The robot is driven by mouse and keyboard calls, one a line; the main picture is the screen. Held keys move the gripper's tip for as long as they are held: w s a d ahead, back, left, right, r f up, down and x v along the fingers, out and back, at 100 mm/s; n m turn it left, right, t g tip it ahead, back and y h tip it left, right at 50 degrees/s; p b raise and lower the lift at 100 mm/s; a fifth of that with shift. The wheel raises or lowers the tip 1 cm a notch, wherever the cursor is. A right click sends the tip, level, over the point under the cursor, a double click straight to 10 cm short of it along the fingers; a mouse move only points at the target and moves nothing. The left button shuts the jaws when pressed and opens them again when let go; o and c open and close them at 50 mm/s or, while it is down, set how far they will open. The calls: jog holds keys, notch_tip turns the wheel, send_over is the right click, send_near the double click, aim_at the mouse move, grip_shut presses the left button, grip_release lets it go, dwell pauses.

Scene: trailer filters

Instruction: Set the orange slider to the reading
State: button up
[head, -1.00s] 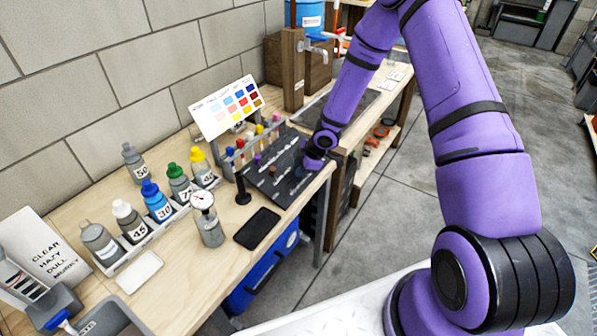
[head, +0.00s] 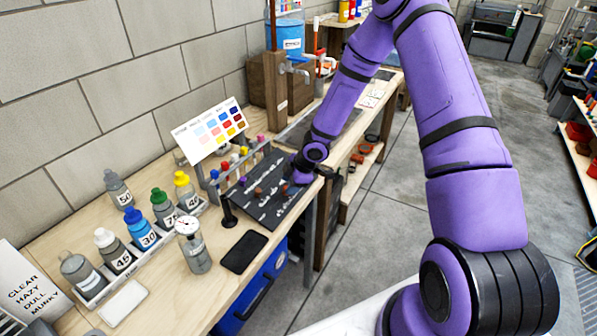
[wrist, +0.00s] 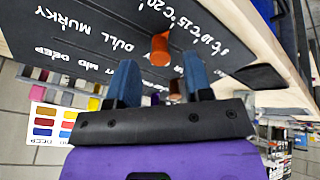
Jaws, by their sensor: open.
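A black slanted board (head: 263,207) with white lettering and slider knobs lies on the bench; in the wrist view the board (wrist: 75,20) shows "MURKY", "DULL", "MID", "DEEP" and a degree scale. An orange slider knob (wrist: 160,48) stands on it by the degree marks. My gripper (wrist: 160,76) is open, with one finger to each side of the orange knob's line in the wrist view; I cannot tell whether either touches it. Another brownish knob (wrist: 174,90) shows between the fingers. In the head view my wrist hides the board's right end. A dial gauge (head: 187,225) sits on a grey bottle; its reading is too small to tell.
A rack of labelled bottles (head: 138,229) and a black flat pad (head: 243,252) are on the bench at left. A colour chart (head: 205,128) stands behind the board, with coloured-cap tubes beside it. A wooden post (head: 275,95) stands beyond.

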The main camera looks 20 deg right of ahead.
jog(key=v, duration=0.7)
jog(key=shift+r, duration=0.3)
jog(key=shift+s+d, duration=0.15)
dwell(0.4)
jog(key=s+d+r+m+h, duration=0.2)
jog(key=s+r+m, duration=0.15)
jog(key=r, duration=0.45)
jog(key=s+d+r+m+h, duration=0.1)
jog(key=s+r+m+h, duration=0.15)
jog(key=s+r, duration=0.45)
jog(key=s+d+r+m+h, duration=0.2)
jog(key=r+m+h, duration=0.1)
jog(key=r, duration=0.7)
jog(key=s+a+r+m+y, duration=0.1)
jog(key=s+r+m, duration=0.1)
jog(key=s+r, duration=0.2)
jog(key=s+a+r+m+t+y, duration=0.1)
jog(key=s+a+r+m, duration=0.1)
jog(key=s, duration=0.8)
jog(key=s+a+r+m+y, duration=0.1)
jog(key=s+r+m, duration=0.2)
jog(key=s+r, duration=0.2)
jog(key=shift+s+a+r+t, duration=0.35)
jog(key=shift+s+t, duration=0.05)
jog(key=shift+s, duration=0.6)
jog(key=shift+y, duration=0.25)
